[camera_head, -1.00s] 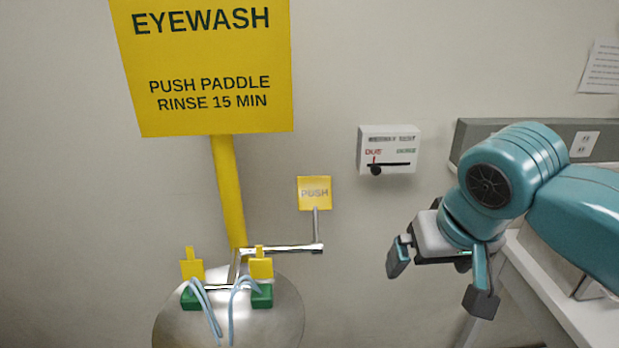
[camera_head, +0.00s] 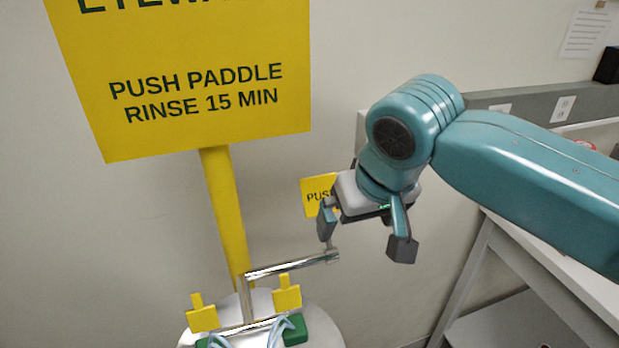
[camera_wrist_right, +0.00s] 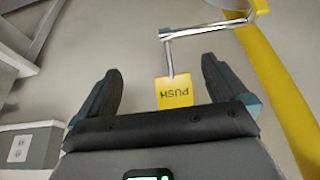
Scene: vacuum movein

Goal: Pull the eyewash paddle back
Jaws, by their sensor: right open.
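The yellow eyewash paddle (camera_head: 314,196) marked PUSH stands on a thin metal rod that joins a silver lever arm (camera_head: 292,266). My right gripper (camera_head: 363,236) is open in front of the paddle and hides part of it in the head view. In the right wrist view the paddle (camera_wrist_right: 174,93) shows upside down between the two open fingers (camera_wrist_right: 160,82), and its rod runs up to the lever. I cannot see contact between either finger and the paddle. My left gripper is not in view.
A yellow post (camera_head: 226,212) carries the yellow eyewash sign (camera_head: 190,70). The metal bowl (camera_head: 325,330) holds water streams, green nozzles and yellow caps. A white bench (camera_head: 560,290) stands at right. A pale wall lies behind.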

